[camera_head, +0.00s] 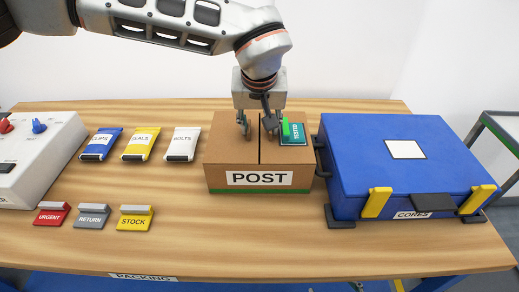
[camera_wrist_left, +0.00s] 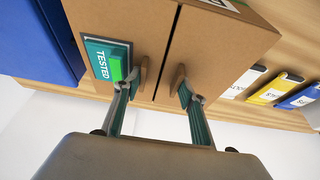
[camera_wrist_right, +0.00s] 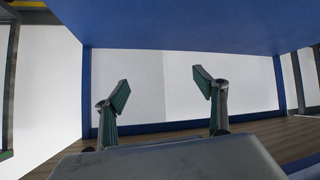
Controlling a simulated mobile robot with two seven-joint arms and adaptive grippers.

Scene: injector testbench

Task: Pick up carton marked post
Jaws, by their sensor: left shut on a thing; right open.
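The brown carton marked POST (camera_head: 260,180) stands upright on the wooden table, with a green stripe along its base. A dark slit crosses its top, and a teal TESTED tag (camera_head: 293,133) lies on the top's right part. My left gripper (camera_head: 257,130) comes down from above onto the carton's top. In the left wrist view its fingers (camera_wrist_left: 158,90) are at two small brown tabs on either side of the slit, and it is shut on the carton (camera_wrist_left: 225,50).
A blue CORES case (camera_head: 400,160) with yellow latches stands close to the carton's right. Blue, yellow and white packets (camera_head: 140,144) lie to its left. A white device (camera_head: 35,155) stands far left. The front middle is clear.

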